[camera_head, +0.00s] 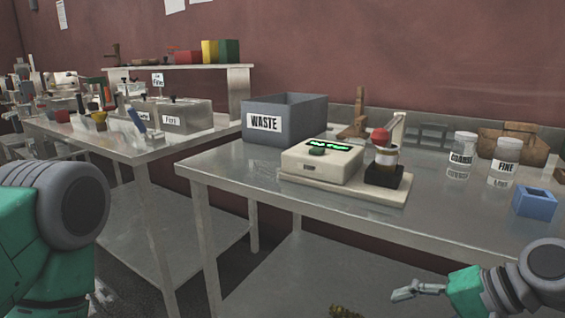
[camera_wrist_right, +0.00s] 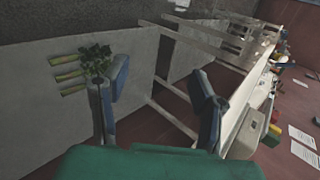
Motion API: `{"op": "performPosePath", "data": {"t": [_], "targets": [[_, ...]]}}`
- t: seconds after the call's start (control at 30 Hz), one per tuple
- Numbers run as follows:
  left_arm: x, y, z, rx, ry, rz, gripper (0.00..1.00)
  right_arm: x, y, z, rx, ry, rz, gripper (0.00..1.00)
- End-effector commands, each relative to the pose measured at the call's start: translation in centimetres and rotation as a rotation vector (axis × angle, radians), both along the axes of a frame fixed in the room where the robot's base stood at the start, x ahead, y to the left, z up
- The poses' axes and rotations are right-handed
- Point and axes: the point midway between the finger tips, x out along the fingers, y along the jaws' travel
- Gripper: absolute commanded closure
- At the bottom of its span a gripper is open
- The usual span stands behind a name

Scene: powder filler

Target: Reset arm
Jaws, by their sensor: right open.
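My right arm reaches in at the lower right of the head view, and its gripper (camera_head: 418,289) is empty, in front of and below the metal table edge. In the right wrist view the two blue fingers of this gripper (camera_wrist_right: 160,82) stand wide apart with nothing between them. My left arm shows only as a green and grey link at the lower left of the head view; its gripper is out of view.
The metal table (camera_head: 240,175) holds a grey WASTE bin (camera_head: 285,117), a white scale unit (camera_head: 318,162), COARSE (camera_head: 461,157) and FINE (camera_head: 503,163) jars and a blue box (camera_head: 534,202). A second table (camera_head: 85,135) stands behind left. The table's right front is clear.

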Motion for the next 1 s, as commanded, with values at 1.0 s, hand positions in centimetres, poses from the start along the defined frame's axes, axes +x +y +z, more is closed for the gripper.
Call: {"op": "performPosePath", "data": {"t": [1.0], "targets": [[0.0, 0.0, 3.0, 0.0, 0.0, 0.0, 0.6, -22.3, -6.2, -22.7, -0.844, 0.109, 0.597, 0.47]]}}
